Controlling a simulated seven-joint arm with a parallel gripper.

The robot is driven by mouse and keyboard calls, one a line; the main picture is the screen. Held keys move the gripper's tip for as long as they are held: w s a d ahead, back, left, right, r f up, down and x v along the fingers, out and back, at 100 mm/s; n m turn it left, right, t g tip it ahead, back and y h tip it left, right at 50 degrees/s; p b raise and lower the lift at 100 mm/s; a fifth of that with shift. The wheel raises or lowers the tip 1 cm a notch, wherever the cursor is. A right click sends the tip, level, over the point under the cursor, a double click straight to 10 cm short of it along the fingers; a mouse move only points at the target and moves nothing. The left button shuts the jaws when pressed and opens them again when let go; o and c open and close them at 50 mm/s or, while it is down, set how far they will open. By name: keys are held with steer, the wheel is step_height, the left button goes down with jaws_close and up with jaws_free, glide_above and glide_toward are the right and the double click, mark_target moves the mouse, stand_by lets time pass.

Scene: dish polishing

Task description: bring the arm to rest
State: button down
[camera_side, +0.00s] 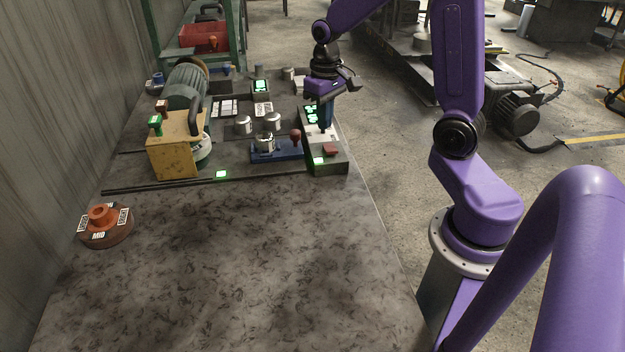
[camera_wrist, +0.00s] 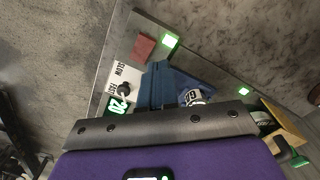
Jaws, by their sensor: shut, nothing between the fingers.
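My gripper (camera_side: 326,127) is at the back right of the bench, pointing down over the grey control box (camera_side: 333,163). Its blue fingers are together with nothing between them. In the side view I cannot tell whether the tips touch the box. The wrist view shows the control box (camera_wrist: 150,28) with a red button, a lit green square and a black knob (camera_wrist: 124,89) by SLOW and FAST labels. The gripper's dark bar and purple body hide the lower part of that view.
A blue plate (camera_side: 288,154) with a metal cup and red knob lies left of the control box. A labelled reddish disc (camera_side: 120,234) lies front left. The front bench is clear.

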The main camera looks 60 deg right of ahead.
steer(key=s+a+r+n, duration=0.2)
steer(key=s+a+n, duration=0.4)
steer(key=s+a, duration=0.45)
steer(key=s+a+n, duration=0.4)
steer(key=s+n, duration=0.3)
steer(key=s, duration=0.5)
steer(key=shift+s+a+r+n, duration=0.2)
steer(key=shift+a+r+n, duration=0.15)
steer(key=shift+r+n, duration=0.1)
steer(key=shift+w, duration=0.1)
